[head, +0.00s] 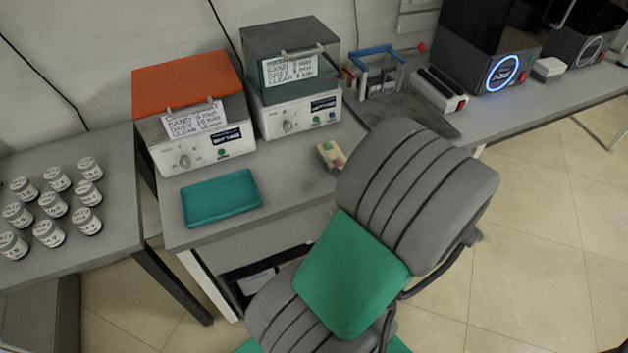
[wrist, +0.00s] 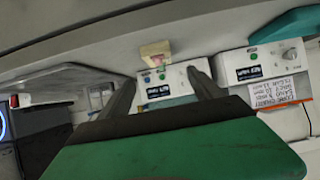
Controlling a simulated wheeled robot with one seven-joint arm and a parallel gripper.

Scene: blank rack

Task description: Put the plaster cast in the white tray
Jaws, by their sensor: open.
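The likely plaster cast, a small cream block with a pinkish part (head: 331,154), sits on the bench near its front, right of the teal tray. It also shows in the wrist view (wrist: 155,52), where the scene appears upside down. My gripper (wrist: 162,80) shows there as two dark fingers, open, with nothing between them. The block appears beyond the fingertips, apart from them. My gripper cannot be made out in the head view. No white tray is clearly recognisable; a pale container (head: 257,282) shows partly on the shelf under the bench.
A teal tray (head: 221,198) lies at the bench's left front. Two labelled control boxes, one orange-topped (head: 188,95) and one grey-topped (head: 290,70), stand behind. A blue-handled rack (head: 377,75) and dark mat (head: 440,120) are farther right. Several jars (head: 55,205) stand on the left table.

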